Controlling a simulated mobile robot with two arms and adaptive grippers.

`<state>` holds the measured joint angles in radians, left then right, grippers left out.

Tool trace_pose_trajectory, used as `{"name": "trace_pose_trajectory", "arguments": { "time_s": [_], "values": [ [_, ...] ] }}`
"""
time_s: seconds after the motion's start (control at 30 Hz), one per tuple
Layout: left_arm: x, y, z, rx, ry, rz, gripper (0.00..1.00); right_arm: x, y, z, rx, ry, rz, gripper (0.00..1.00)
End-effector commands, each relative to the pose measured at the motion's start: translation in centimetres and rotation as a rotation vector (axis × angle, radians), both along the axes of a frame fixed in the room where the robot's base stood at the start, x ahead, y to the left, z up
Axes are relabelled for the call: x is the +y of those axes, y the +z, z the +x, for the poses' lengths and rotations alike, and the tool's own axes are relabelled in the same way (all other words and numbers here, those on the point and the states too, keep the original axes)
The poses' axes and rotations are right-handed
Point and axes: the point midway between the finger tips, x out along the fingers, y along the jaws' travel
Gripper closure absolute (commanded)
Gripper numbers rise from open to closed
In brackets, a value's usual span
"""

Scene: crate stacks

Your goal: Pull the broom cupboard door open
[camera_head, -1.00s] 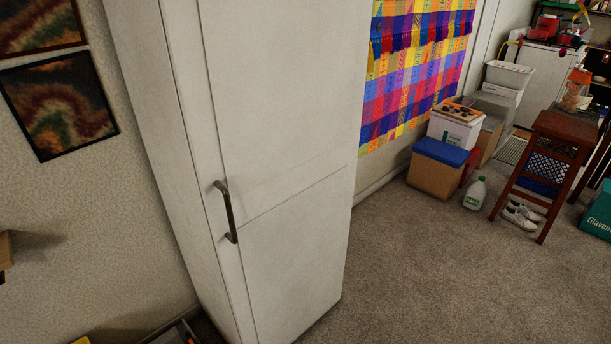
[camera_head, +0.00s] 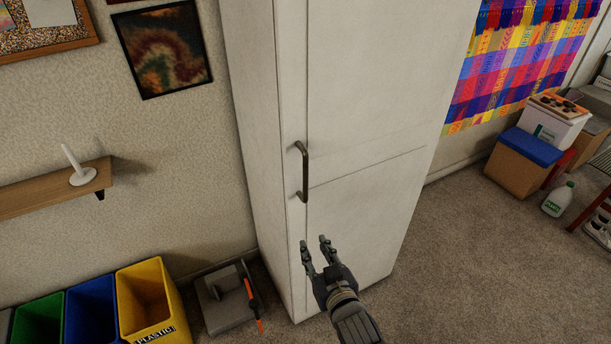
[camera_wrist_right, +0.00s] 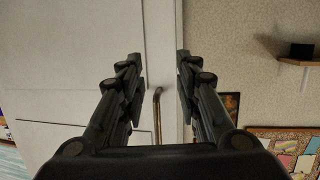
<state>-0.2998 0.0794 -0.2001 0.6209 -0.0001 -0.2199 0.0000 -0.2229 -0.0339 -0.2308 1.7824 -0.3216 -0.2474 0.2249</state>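The tall white broom cupboard (camera_head: 365,110) stands against the wall, its door closed. Its dark metal bar handle (camera_head: 304,172) runs upright near the door's left edge. My right gripper (camera_head: 316,243) is open and empty, below the handle and in front of the lower part of the cupboard. In the right wrist view the two fingers (camera_wrist_right: 158,85) are spread, and the handle (camera_wrist_right: 157,117) shows between and beyond them, apart from both. My left gripper is not in view.
Yellow (camera_head: 148,300), blue and green bins stand at the lower left. A grey object with an orange-black tool (camera_head: 250,295) lies on the floor beside the cupboard. A wall shelf (camera_head: 50,190) holds a white candle holder.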

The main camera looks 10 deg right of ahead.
Motion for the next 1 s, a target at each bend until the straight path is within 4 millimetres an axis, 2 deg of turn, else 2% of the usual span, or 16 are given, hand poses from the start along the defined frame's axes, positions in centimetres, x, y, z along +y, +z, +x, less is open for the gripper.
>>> {"name": "trace_pose_trajectory", "arguments": {
  "time_s": [0.03,0.1,0.2,0.3,0.47,0.8,1.0],
  "values": [
    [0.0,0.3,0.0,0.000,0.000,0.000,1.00,0.0,3.9,0.6,-0.065,-0.008,0.016,0.69],
    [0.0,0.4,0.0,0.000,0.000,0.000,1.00,-0.2,7.8,0.9,-0.132,-0.018,0.030,0.69],
    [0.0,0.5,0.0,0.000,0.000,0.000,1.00,-0.4,11.5,1.0,-0.198,-0.028,0.046,0.69],
    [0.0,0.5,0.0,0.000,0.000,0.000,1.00,-0.6,13.2,1.0,-0.228,-0.032,0.051,0.69],
    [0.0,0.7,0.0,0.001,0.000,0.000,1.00,-0.5,13.6,2.1,-0.236,-0.033,0.052,0.69],
    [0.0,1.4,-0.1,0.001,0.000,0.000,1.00,0.3,13.6,7.8,-0.235,-0.034,0.053,0.69],
    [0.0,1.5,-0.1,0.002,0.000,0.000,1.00,0.6,13.5,10.4,-0.234,-0.033,0.052,0.69]
  ]
}}
